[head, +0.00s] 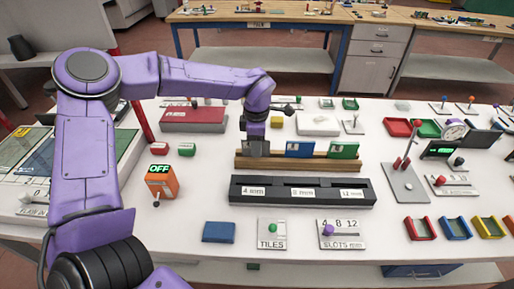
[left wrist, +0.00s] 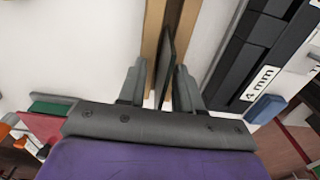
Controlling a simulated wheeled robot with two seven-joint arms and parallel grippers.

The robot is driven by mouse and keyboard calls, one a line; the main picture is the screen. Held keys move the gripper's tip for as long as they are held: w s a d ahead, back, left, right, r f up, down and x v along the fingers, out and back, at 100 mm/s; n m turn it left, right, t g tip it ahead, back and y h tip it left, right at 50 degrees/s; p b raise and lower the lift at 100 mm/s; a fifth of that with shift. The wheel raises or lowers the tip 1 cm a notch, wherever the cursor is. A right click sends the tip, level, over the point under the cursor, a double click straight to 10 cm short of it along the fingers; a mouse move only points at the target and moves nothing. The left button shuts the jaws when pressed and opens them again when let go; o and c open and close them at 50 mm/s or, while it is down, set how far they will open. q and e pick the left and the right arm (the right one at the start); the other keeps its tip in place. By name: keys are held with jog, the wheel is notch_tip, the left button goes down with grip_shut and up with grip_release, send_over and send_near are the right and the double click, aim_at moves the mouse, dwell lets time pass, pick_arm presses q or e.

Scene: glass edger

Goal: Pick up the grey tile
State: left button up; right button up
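The grey tile (head: 258,147) stands upright at the left end of the wooden rack (head: 300,162). A blue tile (head: 299,149) and a green tile (head: 343,149) stand to its right in the same rack. My left gripper (head: 254,130) points down over the grey tile. In the left wrist view the left gripper (left wrist: 160,75) is open, with the grey tile (left wrist: 170,50) edge-on between its fingers. A gap shows between the tile and the left-hand finger; the tile is closer to the right-hand finger. My right gripper is not in view.
A black slotted block (head: 300,192) marked 4, 8 and 12 mm lies in front of the rack. A red box (head: 193,120) stands behind left, and an orange OFF display (head: 161,182) at left. White table is clear between the front items.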

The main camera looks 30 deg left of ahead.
pick_arm(q)
jog(key=shift+w+f, duration=0.1)
jog(key=shift+f, duration=0.4)
jog(key=shift+a, duration=0.1)
jog(key=shift+s, duration=0.3)
jog(key=shift+s+r, duration=0.1)
jog(key=shift+c, duration=0.6)
grip_shut()
